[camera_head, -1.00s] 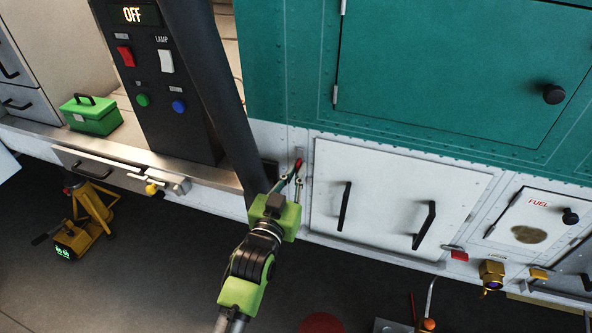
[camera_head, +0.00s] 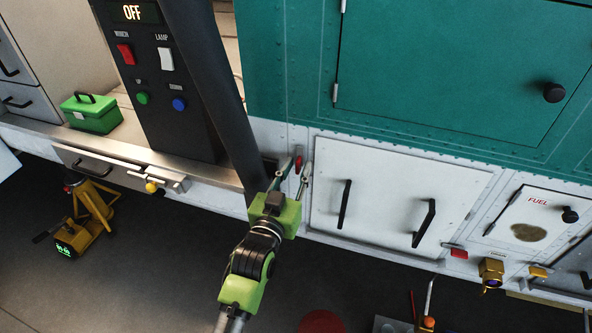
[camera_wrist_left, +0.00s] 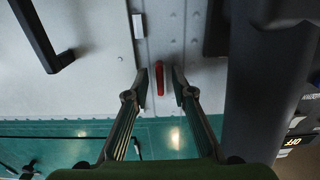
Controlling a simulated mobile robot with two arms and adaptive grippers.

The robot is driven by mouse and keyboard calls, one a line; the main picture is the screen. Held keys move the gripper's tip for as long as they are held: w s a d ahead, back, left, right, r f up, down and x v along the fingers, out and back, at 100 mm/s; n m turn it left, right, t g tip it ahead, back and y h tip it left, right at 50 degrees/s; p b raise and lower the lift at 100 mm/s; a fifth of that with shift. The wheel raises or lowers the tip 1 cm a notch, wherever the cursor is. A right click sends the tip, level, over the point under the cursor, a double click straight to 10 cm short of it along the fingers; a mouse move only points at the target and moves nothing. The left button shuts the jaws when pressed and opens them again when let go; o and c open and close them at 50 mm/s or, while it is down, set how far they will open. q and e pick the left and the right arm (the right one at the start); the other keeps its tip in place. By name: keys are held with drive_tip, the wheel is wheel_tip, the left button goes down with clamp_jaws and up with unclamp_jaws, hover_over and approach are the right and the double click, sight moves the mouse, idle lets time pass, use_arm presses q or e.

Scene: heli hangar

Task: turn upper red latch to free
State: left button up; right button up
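The upper red latch (camera_head: 298,164) is a small red handle on the white lower wall, just left of the white hatch panel's top left corner. It also shows in the left wrist view (camera_wrist_left: 160,78), pointing nearly straight up and down there. My left gripper (camera_head: 295,174) is at the latch with its fingers spread. In the left wrist view the two fingertips (camera_wrist_left: 160,82) stand on either side of the latch, with a visible gap on each side. My right gripper is not in view.
The white hatch panel (camera_head: 385,200) has two black handles. A red piece (camera_head: 459,254) sits near its lower right corner. A dark post (camera_head: 208,80) stands close to my left gripper. A green toolbox (camera_head: 92,115) and a yellow jack (camera_head: 92,215) are at the left.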

use_arm(q)
drive_tip(key=shift+s, duration=0.15)
drive_tip(key=v, duration=1.1)
drive_tip(key=shift+s, duration=0.35)
drive_tip(key=shift+a, duration=0.15)
